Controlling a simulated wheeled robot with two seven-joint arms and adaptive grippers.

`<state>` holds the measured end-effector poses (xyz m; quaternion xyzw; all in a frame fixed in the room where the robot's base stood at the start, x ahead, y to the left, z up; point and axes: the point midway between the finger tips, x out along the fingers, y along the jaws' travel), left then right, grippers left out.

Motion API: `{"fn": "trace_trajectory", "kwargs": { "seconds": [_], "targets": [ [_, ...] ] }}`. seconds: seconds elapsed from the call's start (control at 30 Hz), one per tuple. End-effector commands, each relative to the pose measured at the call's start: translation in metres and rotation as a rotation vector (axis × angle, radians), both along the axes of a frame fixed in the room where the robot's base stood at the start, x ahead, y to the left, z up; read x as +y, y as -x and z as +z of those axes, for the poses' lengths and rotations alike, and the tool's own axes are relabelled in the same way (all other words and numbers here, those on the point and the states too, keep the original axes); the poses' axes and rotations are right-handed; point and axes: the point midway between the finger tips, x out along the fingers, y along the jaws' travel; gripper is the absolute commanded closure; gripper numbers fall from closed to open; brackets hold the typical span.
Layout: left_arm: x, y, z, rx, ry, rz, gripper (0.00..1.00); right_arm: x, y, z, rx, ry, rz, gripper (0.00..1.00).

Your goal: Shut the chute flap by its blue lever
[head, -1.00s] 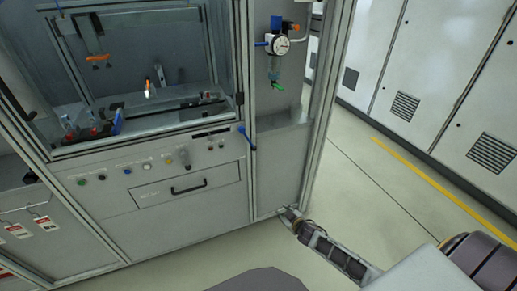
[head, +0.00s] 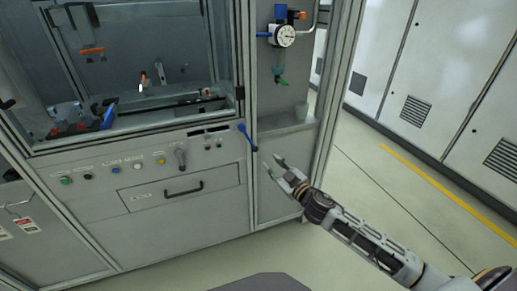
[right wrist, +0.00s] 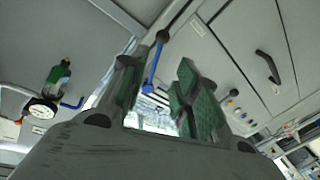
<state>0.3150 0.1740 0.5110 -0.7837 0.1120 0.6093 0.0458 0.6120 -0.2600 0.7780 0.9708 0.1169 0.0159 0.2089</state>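The blue lever (head: 247,137) sits on the machine's front at the post right of the button panel, slanting down to the right. My right gripper (head: 271,162) is open and empty, just below and to the right of the lever, apparently apart from it. In the right wrist view the blue lever (right wrist: 152,70) shows in the gap between the two green-padded fingers of my right gripper (right wrist: 157,76). I cannot clearly make out the chute flap or how far open it is. My left gripper is not in view.
A drawer with a black handle (head: 184,188) lies left of my gripper, below a row of buttons (head: 137,167). A pressure gauge (head: 284,36) hangs above on the right panel. A grey frame post (head: 335,110) stands to the right. The floor beyond is clear.

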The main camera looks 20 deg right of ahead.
Motion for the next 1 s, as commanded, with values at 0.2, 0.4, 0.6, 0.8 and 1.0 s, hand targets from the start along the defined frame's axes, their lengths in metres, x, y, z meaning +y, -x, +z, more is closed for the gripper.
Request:
{"fn": "trace_trajectory", "kwargs": {
  "seconds": [0.2, 0.4, 0.6, 0.8, 1.0],
  "targets": [
    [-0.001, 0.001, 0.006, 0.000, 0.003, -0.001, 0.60, 0.007, 0.003, 0.010, -0.019, -0.003, 0.015, 0.69],
    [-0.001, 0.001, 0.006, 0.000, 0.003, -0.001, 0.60, 0.006, 0.003, 0.010, -0.018, -0.003, 0.015, 0.69],
    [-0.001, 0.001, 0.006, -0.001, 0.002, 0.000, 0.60, 0.006, 0.001, 0.010, -0.019, -0.003, 0.014, 0.69],
    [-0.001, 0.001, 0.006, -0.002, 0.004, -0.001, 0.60, 0.008, -0.004, 0.009, -0.018, -0.002, 0.015, 0.69],
    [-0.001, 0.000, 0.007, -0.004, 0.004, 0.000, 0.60, 0.010, -0.013, 0.009, -0.019, -0.003, 0.014, 0.69]
  ]
}}
